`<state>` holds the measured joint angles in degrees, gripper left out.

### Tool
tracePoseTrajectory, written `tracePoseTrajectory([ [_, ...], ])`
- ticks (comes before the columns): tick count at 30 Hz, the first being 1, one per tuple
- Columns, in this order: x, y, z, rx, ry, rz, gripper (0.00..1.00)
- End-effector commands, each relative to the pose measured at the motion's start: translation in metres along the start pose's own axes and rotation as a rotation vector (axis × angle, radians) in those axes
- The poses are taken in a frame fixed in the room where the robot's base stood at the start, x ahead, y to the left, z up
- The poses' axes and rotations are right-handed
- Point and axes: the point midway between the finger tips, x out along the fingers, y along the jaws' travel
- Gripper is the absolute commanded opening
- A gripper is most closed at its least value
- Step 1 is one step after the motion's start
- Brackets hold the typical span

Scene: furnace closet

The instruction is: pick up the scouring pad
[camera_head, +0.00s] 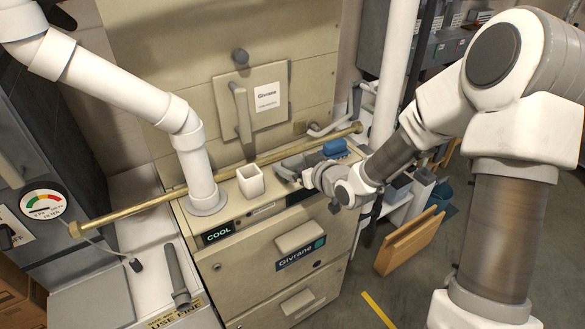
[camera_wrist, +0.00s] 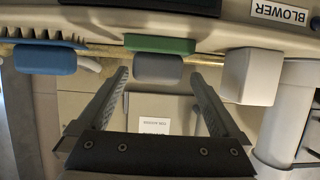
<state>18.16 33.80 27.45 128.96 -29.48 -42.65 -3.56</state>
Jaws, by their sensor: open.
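The scouring pad shows in the wrist view as a small block with a green layer (camera_wrist: 160,45) and a grey layer (camera_wrist: 158,68). It lies on the top of the beige furnace cabinet, between a white cup and a blue brush. My gripper (camera_wrist: 160,75) is open and empty, its two fingers pointing toward the pad with one on either side in the picture. I cannot tell how far the fingertips are from it. In the head view my gripper (camera_head: 287,170) is low over the cabinet top, and I cannot make out the pad clearly there.
The white square cup (camera_head: 251,181) also shows in the wrist view (camera_wrist: 250,77). The blue brush (camera_head: 335,147) stands on the pad's other side. A brass pipe (camera_head: 120,208) runs across behind the cup. A white pipe (camera_head: 197,170) rises from the cabinet's left.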

Motion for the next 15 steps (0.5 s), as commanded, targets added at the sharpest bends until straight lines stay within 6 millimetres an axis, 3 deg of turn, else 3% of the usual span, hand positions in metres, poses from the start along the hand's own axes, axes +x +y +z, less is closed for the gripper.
tracePoseTrajectory([
  [15,0.052,0.003,0.005,0.000,0.000,-0.001,1.00],
])
